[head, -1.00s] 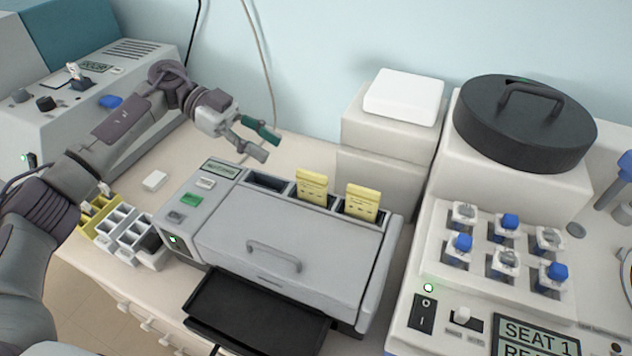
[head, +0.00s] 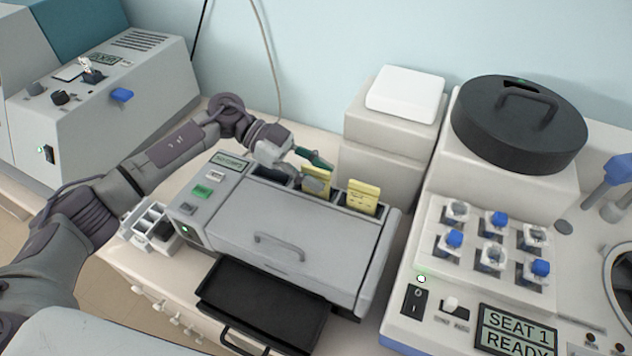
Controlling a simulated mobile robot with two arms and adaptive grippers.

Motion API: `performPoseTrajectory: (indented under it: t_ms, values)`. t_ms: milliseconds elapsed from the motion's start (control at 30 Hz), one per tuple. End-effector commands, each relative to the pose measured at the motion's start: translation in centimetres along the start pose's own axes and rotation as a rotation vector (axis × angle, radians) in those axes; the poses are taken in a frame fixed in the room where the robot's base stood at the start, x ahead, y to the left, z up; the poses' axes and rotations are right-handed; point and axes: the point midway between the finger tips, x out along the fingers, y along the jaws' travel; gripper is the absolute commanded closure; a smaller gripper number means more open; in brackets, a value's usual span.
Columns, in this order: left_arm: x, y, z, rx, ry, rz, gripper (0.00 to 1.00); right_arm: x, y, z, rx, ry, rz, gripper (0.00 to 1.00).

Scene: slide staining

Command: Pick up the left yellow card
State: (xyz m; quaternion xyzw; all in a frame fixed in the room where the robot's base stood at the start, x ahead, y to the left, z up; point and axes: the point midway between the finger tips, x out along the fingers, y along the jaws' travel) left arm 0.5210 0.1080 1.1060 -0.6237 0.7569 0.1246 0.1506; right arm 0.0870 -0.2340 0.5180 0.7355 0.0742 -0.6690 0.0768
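Two yellow cards stand upright in slots along the back top of the grey staining machine (head: 290,228). The left yellow card (head: 312,186) is partly hidden by my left gripper. The right yellow card (head: 362,197) stands clear in its own slot. My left gripper (head: 322,172) is at the top of the left card, with one green-tipped finger behind it and one grey finger in front. The fingers look apart; I cannot tell whether they touch the card. My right gripper is not in view.
White boxes (head: 392,130) stand behind the machine. A white device with blue-capped vials (head: 490,245) and a black-lidded unit (head: 520,125) stand at right. A black tray (head: 262,300) juts out in front. A small white rack (head: 150,222) is at left.

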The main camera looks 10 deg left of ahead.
Motion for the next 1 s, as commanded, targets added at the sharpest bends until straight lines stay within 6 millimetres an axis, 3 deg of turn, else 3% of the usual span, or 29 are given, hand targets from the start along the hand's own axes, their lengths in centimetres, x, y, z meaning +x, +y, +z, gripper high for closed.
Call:
performPoseTrajectory:
  t_ms: [100,333,767,1000]
  values:
    - [0.0,0.0,0.0,0.000,0.000,0.000,0.64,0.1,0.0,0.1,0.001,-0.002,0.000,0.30]
    - [0.0,0.0,0.0,0.000,0.000,0.000,1.00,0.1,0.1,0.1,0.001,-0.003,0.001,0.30]
    - [-0.1,0.0,-0.2,0.002,0.000,0.000,1.00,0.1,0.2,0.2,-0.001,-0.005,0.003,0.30]
    - [-1.0,0.0,-2.3,0.006,-0.002,-0.001,1.00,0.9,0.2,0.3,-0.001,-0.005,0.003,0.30]
